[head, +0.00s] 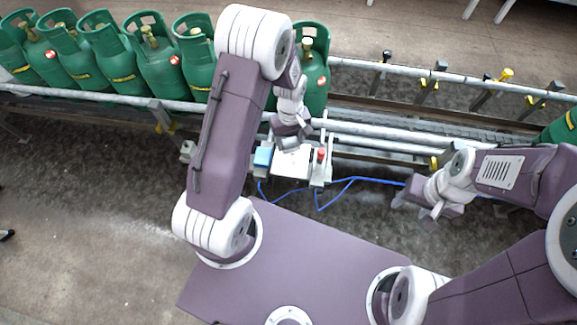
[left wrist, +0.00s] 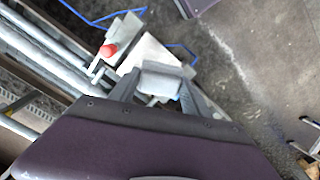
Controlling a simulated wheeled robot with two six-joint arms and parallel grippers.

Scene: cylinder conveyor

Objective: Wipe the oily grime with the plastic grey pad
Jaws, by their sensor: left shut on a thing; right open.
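My left gripper (head: 292,143) is at the conveyor's near rail, over a white panel (head: 291,163). In the left wrist view, its fingers (left wrist: 158,98) are shut on a pale grey block (left wrist: 160,82), which looks like the grey pad. The white panel (left wrist: 150,54) lies just beyond the pad in that view; I cannot tell whether they touch. I cannot make out any oily grime; the gripper and pad cover part of the panel. My right gripper (head: 428,212) is open and empty, to the right, over the floor.
A blue cable (head: 345,181) runs below. Several green gas cylinders (head: 157,62) stand on the conveyor behind the rail (head: 385,143).

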